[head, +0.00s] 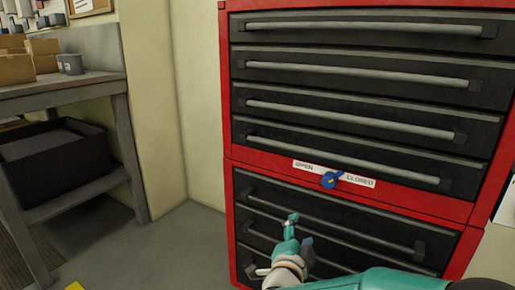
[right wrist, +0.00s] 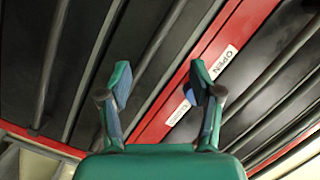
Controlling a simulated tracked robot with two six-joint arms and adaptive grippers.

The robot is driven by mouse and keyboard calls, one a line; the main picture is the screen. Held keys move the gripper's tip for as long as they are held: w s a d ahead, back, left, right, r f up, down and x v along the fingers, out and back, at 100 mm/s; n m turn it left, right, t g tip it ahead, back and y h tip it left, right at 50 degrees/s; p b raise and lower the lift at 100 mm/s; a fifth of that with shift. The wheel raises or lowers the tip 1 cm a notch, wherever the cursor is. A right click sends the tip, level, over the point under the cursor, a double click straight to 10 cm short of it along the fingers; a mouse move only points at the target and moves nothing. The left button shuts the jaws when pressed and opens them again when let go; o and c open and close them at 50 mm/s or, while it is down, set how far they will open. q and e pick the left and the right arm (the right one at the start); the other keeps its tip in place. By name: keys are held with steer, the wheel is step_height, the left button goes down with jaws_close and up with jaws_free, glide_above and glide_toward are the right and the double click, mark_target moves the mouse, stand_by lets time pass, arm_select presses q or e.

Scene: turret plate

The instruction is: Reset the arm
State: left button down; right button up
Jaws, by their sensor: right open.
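My right gripper (head: 296,232) is in front of the lower drawers of a red tool cabinet (head: 228,130), below the label strip. In the right wrist view its two teal fingers (right wrist: 160,85) are spread apart with nothing between them. A blue knob (head: 331,180) sits on the white OPEN/CLOSED label (head: 357,181) between the upper and lower drawers. The knob is partly hidden behind a finger in the right wrist view (right wrist: 188,95). My right arm comes in from the bottom right. My left gripper is not in view.
Dark drawers with long bar handles (head: 370,30) fill the cabinet front and look closed. A grey workbench (head: 90,85) at left holds cardboard boxes (head: 15,68) and cups, with a black bin (head: 55,155) below. Floor (head: 170,245) between bench and cabinet is clear.

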steer(key=s+d+f+n+g+y+p, duration=0.1)
steer(key=s+f+n+g+y, duration=0.25)
steer(key=f, duration=0.95)
steer(key=s+f+n+g+y, duration=0.25)
steer(key=f+n, duration=0.25)
steer(key=f, duration=0.7)
steer(key=s+f+n+g+y, duration=0.1)
steer(key=s+f+n+g, duration=0.15)
steer(key=s+f, duration=0.4)
steer(key=s+f+n+g+y+p, duration=0.1)
steer(key=s+f+g+y, duration=0.2)
steer(key=s, duration=0.7)
steer(key=s+f+n+g, duration=0.1)
steer(key=s+f+g, duration=0.3)
steer(key=s, duration=0.4)
step_height(320, 180, up, 38)
steer(key=p, duration=3.8)
steer(key=shift+w+a, duration=0.2)
steer(key=shift+a, duration=0.25)
steer(key=shift+f+t, duration=0.1)
steer(key=shift+t, duration=0.15)
steer(key=c, duration=0.4)
steer(key=shift+d, duration=0.1)
